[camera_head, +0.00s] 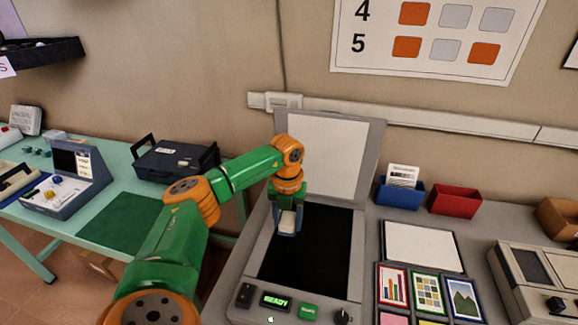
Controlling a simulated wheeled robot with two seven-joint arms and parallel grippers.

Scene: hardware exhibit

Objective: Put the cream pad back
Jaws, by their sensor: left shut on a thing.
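My left gripper (287,226) points down over the black plate (312,255) of a grey flatbed device (342,290). It is shut on a small cream pad (287,219), of which a part shows between the fingers. I cannot tell whether the pad touches the plate. The device's lid (325,150) stands open behind, with a pale inner face. A display reading READY (274,301) and a green button (309,309) are on its front. My right gripper is out of view.
Right of the device lie a pale blank sheet (422,246) and several picture cards (432,289). Blue (398,193) and red (455,200) boxes stand behind. Another machine (535,280) is at far right. The green table (105,215) at left holds a dark case (177,160).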

